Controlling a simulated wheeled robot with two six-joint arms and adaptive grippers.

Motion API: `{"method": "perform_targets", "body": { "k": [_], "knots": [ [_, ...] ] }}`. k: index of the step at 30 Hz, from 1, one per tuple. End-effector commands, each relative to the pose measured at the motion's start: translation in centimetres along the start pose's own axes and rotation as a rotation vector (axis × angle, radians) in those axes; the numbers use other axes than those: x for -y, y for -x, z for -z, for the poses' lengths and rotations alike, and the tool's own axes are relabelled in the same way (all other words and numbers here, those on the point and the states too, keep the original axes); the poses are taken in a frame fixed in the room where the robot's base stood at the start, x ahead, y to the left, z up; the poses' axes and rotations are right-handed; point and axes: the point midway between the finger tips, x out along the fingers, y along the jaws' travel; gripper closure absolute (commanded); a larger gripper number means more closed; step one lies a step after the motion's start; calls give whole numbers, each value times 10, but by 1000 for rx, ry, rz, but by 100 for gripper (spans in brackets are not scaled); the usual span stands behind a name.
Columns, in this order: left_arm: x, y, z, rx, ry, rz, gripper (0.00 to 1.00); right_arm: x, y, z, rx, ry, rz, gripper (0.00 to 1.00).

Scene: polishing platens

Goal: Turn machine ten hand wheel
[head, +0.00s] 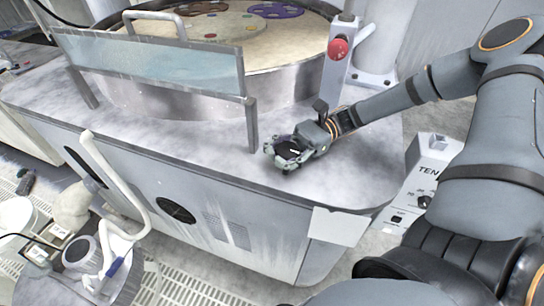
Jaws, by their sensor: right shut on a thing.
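My right gripper (284,155) reaches in from the right and is low over the front right corner of the machine's grey top. It is shut on a small dark, round thing (289,149), which looks like the hand wheel. The fingers cover most of it, so its rim and any handle are hard to make out. A white control box (433,158) marked "TEN" stands to the right of the machine, with dark knobs on its face. My left gripper is not in view.
A clear splash panel on posts (160,68) stands left of my right gripper. Behind it is a round basin (285,85) with a pale platen. A red button (338,48) sits on a post. A white pipe (118,185) rises at the front left.

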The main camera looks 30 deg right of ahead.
Motion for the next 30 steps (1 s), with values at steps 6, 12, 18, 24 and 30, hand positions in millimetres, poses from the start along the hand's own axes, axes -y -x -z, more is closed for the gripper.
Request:
{"method": "perform_targets", "body": {
  "k": [6, 12, 18, 24, 30],
  "knots": [
    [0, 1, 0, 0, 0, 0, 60, 2, 1, -4, 6, 5, 4, 94],
    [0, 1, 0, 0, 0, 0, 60, 2, 1, -4, 6, 5, 4, 94],
    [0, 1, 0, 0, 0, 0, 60, 2, 1, -4, 6, 5, 4, 94],
    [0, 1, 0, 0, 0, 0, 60, 2, 1, -4, 5, 5, 5, 59],
    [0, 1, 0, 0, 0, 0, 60, 1, 1, -2, 3, 2, 3, 32]
  ]
}}
